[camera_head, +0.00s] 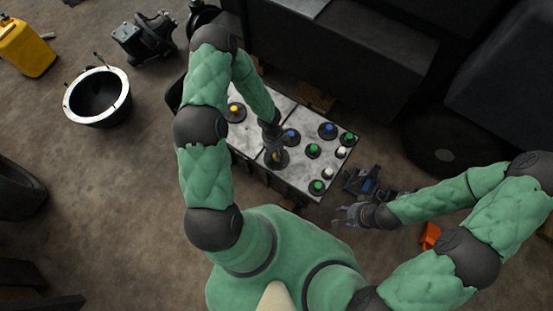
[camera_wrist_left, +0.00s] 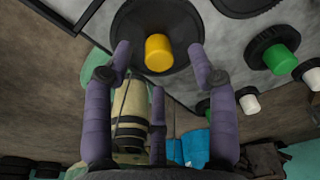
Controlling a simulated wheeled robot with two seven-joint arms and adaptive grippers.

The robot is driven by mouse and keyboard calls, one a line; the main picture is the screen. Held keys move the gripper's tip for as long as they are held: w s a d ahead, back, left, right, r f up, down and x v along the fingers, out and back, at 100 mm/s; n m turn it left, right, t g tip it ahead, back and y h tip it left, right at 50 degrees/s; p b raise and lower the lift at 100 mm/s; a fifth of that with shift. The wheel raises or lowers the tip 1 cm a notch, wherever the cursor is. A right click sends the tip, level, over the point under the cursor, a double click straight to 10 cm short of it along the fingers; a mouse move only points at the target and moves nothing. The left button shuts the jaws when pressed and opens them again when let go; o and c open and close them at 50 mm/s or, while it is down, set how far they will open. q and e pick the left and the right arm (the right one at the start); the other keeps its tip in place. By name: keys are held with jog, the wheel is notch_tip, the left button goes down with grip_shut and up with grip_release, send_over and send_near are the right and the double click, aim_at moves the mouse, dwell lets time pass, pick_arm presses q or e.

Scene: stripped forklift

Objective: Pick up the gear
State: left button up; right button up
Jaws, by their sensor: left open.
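Several dark round gears with coloured hubs lie on a white marbled table (camera_head: 250,148). My left gripper (camera_head: 276,153) reaches down over a yellow-hubbed gear (camera_head: 277,158) near the table's front edge. In the left wrist view this gear (camera_wrist_left: 158,53) is just beyond my left gripper (camera_wrist_left: 160,68), whose fingers are spread with nothing between them. I cannot tell whether the fingers touch its rim. Another yellow-hubbed gear (camera_head: 236,111) lies at the table's left. My right gripper (camera_head: 340,214) is low, right of the table, with its fingers apart and empty.
Blue-hubbed gears (camera_head: 328,130), green-hubbed gears (camera_head: 313,150) and small white-hubbed pieces (camera_head: 341,153) crowd the table's right half. A large dark machine body (camera_head: 340,60) stands behind the table. A white-rimmed black bowl (camera_head: 97,97) and a yellow can (camera_head: 26,46) are on the floor at left.

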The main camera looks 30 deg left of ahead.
aim_at(270, 160)
pick_arm(q)
jog(key=shift+s+d+f+b, duration=0.1)
jog(key=shift+f+b, duration=0.25)
jog(key=shift+f, duration=0.45)
jog(key=shift+s+d+f+b, duration=0.1)
jog(key=shift+f+b, duration=0.25)
jog(key=shift+f, duration=0.4)
jog(key=c, duration=1.1)
jog(key=shift+w+r, duration=0.1)
jog(key=shift+c, duration=0.2)
